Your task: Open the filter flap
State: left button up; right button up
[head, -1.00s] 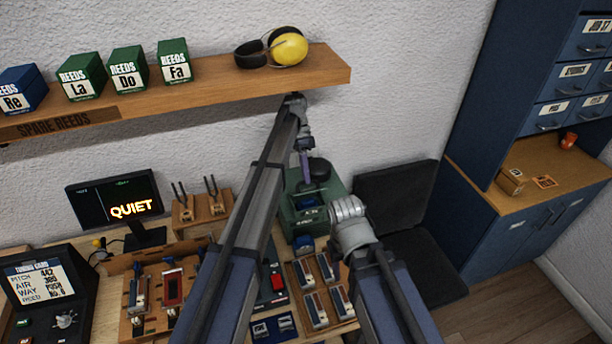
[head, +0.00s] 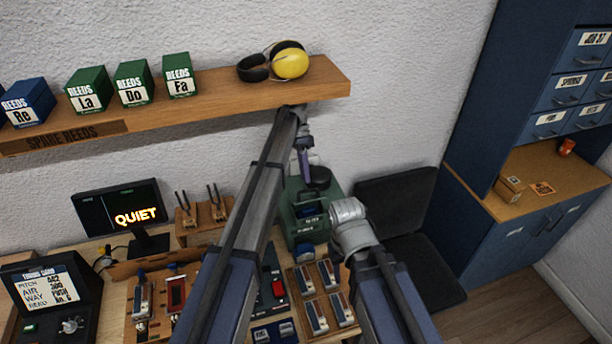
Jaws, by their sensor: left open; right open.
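The green machine (head: 332,187) stands on the bench at the back, right of the tuning forks. A dark blue flap (head: 310,210) shows on its front, above a small label that seems to read "FILTER"; the flap looks closed. My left gripper (head: 305,168) is open and hangs close to the top of the machine, beside a black round cap (head: 318,177); its fingertips are hard to make out. My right gripper (head: 348,211) is open, at the pale end of the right arm near the machine's front right. Its fingers are hard to see, and the arm hides part of the machine.
A shelf (head: 215,92) with reed boxes and yellow earmuffs (head: 290,62) runs above the machine. A monitor (head: 115,210) reading "QUIET" stands left. Trays of parts (head: 320,290) lie in front. A dark chair (head: 400,200) and blue cabinet (head: 540,205) are right.

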pick_arm(q)
jog(key=p+v, duration=0.2)
jog(key=v, duration=0.2)
jog(key=shift+r+p, duration=0.1)
jog(key=shift+p, duration=0.25)
